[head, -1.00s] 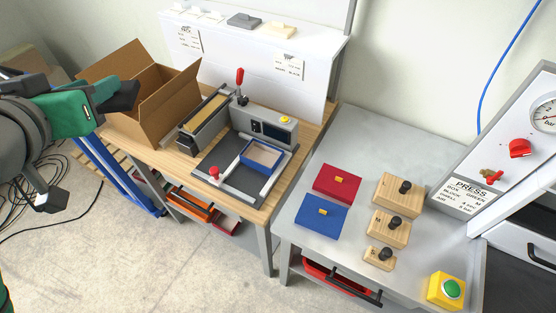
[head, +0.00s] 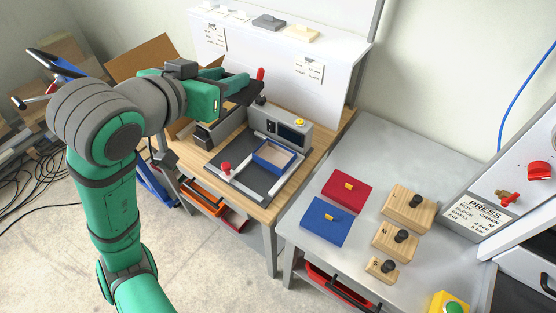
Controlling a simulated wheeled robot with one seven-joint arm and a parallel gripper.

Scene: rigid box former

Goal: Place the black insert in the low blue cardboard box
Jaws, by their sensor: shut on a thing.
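The low blue cardboard box (head: 256,160) sits open in the frame of the grey fixture, with blue walls and a pale inside that looks empty. My gripper (head: 255,90) is in the air behind and left of the box, in front of the white shelf. It is shut on a dark thing at its tip, taken as the black insert (head: 242,94). The insert is hard to tell apart from the dark fingers, and its lower side is hidden.
A red lever (head: 260,74) stands close behind the gripper. A grey unit with a display (head: 280,128) stands behind the box, and a red knob (head: 225,167) at its left. Red (head: 345,188) and blue (head: 322,222) lids and wooden blocks (head: 408,208) lie on the grey table.

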